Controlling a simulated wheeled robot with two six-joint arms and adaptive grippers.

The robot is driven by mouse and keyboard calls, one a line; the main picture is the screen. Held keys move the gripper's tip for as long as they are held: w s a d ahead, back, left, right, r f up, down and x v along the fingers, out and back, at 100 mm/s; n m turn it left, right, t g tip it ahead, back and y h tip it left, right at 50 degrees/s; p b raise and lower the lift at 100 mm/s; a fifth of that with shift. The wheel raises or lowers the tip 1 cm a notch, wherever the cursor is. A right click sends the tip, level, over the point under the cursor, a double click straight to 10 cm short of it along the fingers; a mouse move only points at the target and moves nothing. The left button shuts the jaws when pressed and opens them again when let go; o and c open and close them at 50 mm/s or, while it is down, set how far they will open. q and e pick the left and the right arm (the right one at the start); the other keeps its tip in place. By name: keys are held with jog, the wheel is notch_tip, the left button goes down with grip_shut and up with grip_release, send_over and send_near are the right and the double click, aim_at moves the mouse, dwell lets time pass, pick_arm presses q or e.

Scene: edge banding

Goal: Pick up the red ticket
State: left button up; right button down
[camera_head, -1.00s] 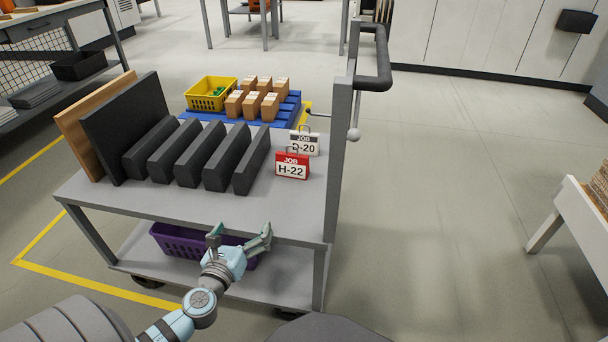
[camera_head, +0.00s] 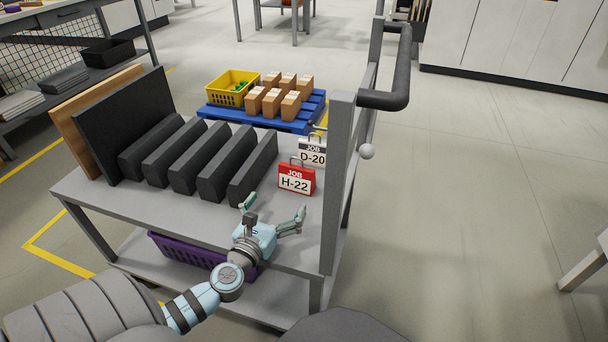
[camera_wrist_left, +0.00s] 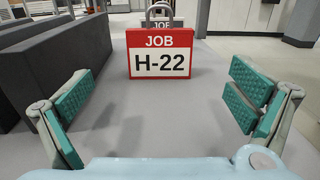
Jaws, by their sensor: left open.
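The red ticket (camera_head: 297,178), a red and white tag marked JOB H-22 with a grey loop on top, stands upright on the grey cart top (camera_head: 215,215). It also shows in the left wrist view (camera_wrist_left: 160,54), ahead and between the open fingers. My left gripper (camera_head: 273,212) is open and empty, over the cart's near part, short of the ticket and apart from it. Its fingers show in the left wrist view (camera_wrist_left: 160,108). A grey and white ticket marked D-20 (camera_head: 312,153) stands just behind the red one. My right gripper is not in view.
Several dark grey blocks (camera_head: 207,160) stand left of the tickets. The cart's upright post and handle (camera_head: 342,185) rise close on the right. A blue pallet (camera_head: 287,126) with boxes and a yellow basket (camera_head: 231,91) lie behind. The cart top before the ticket is clear.

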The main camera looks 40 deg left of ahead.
aim_at(295, 172)
pick_arm(q)
jog(key=x, duration=0.6)
jog(key=shift+w+a+b, duration=0.35)
jog(key=x, duration=0.5)
jog(key=shift+w+r+b, duration=0.3)
jog(key=shift+w+r, duration=0.1)
jog(key=shift+w, duration=0.05)
jog(key=shift+s, duration=0.1)
jog(key=c, duration=0.8)
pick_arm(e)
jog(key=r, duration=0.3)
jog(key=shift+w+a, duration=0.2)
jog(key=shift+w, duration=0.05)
